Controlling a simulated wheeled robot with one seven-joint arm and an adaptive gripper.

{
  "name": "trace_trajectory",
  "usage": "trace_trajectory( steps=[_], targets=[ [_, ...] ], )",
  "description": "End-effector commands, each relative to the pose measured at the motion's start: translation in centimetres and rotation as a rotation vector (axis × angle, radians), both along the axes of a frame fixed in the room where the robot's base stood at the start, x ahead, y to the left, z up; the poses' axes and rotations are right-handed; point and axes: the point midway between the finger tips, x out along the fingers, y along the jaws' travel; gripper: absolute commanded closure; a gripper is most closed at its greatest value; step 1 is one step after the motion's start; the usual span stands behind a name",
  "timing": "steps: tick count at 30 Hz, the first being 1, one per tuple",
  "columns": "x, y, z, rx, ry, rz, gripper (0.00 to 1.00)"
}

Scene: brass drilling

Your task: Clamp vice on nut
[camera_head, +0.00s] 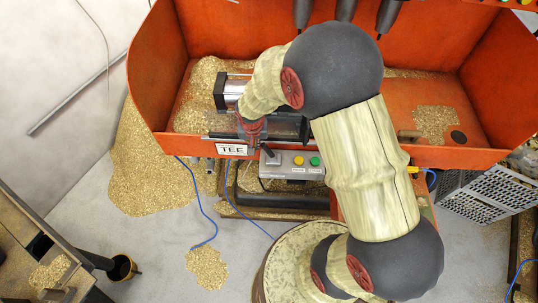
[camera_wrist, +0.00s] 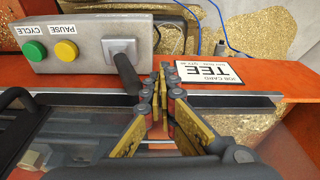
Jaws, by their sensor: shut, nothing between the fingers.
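The vice (camera_head: 233,88), silver and black, sits in the orange machine tray behind the front rim, partly hidden by my arm. A grey control box (camera_head: 292,164) is mounted at the front rim. It carries a green button (camera_wrist: 35,51), a yellow button (camera_wrist: 66,50) and a black lever (camera_wrist: 126,72). My gripper (camera_head: 252,143) is over the front rim. In the wrist view its fingertips (camera_wrist: 165,72) are together and empty, beside the lever and apart from it.
A white "TEE" job card (camera_wrist: 208,72) is on the orange rim, right beside my fingertips in the wrist view. The orange tray wall (camera_head: 158,75) encloses the work area. Brass chips (camera_head: 140,165) cover the tray and floor. Blue cables (camera_head: 197,195) hang below the front.

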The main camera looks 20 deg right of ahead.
Motion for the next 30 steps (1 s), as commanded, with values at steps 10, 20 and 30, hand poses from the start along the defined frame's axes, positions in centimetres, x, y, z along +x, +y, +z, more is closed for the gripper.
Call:
trace_trajectory(
  steps=[10,20,30],
  targets=[
    [-1.0,-1.8,0.0,0.0,0.002,-0.002,1.0],
    [-1.8,-3.4,0.0,0.0,0.001,-0.004,1.0],
    [-2.7,-5.0,0.1,0.0,0.001,-0.002,1.0]
  ],
)
